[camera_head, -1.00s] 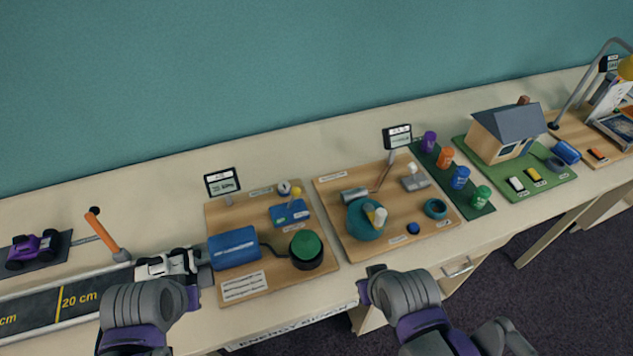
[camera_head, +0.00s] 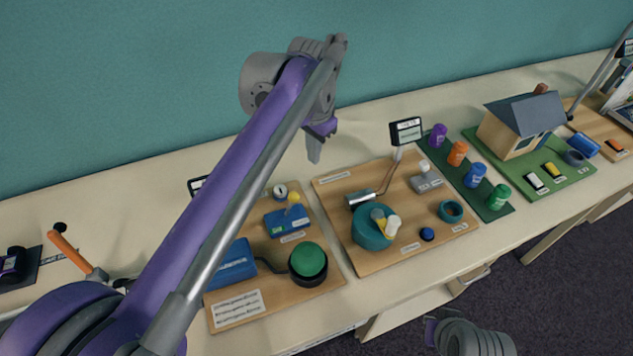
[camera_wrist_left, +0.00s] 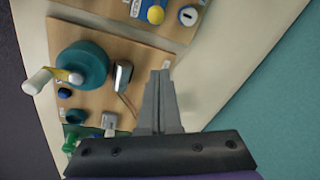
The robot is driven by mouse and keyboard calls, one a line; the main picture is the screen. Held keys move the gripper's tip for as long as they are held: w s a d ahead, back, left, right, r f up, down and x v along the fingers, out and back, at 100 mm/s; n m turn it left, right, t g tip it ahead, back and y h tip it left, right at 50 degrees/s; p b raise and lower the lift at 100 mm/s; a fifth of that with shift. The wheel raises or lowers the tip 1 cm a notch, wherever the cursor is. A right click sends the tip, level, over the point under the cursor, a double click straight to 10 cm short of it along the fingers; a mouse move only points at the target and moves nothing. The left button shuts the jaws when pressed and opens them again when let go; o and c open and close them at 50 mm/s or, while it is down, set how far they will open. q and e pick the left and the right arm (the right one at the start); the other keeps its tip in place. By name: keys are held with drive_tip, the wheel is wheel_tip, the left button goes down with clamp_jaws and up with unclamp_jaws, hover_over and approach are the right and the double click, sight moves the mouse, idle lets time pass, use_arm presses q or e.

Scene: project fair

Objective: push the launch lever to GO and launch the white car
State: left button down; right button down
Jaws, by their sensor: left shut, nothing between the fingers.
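The launch lever, with an orange handle (camera_head: 70,250), stands tilted at the left of the table in the head view. The white car and most of the track are hidden behind my left arm. My left gripper (camera_head: 314,150) is shut and empty, raised over the back of the middle board, well to the right of the lever. In the left wrist view its closed fingers (camera_wrist_left: 160,95) point over the same board. My right gripper (camera_head: 432,328) is low in front of the table; its opening is unclear.
A purple car (camera_head: 12,264) is cut off at the left edge. A board with a green button (camera_head: 308,261) and a board with a teal crank drum (camera_head: 371,232) lie in the middle. A model house (camera_head: 522,125) stands at the right.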

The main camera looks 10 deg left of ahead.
sight(290, 205)
use_arm(q)
drive_tip(key=shift+f, duration=0.1)
drive_tip(key=f, duration=0.3)
drive_tip(key=w+f, duration=0.1)
drive_tip(key=f, duration=0.2)
drive_tip(key=f+b, duration=0.1)
drive_tip(key=f, duration=0.3)
drive_tip(key=shift+w+a+f, duration=0.1)
drive_tip(key=shift+w+a, duration=0.15)
drive_tip(key=shift+s+a+r, duration=0.25)
drive_tip(key=shift+s+a, duration=0.05)
drive_tip(key=shift+s, duration=0.3)
drive_tip(key=shift+s+a+r, duration=0.2)
drive_tip(key=shift+s+a, duration=0.1)
drive_tip(key=shift+s, duration=0.25)
drive_tip(key=shift+s+a+r, duration=0.25)
drive_tip(key=shift+s+a, duration=0.05)
drive_tip(key=shift+s, duration=0.3)
drive_tip(key=shift+a, duration=0.1)
drive_tip(key=shift+s+a+r+p, duration=0.15)
drive_tip(key=shift+s+p, duration=0.05)
drive_tip(key=shift+p, duration=0.1)
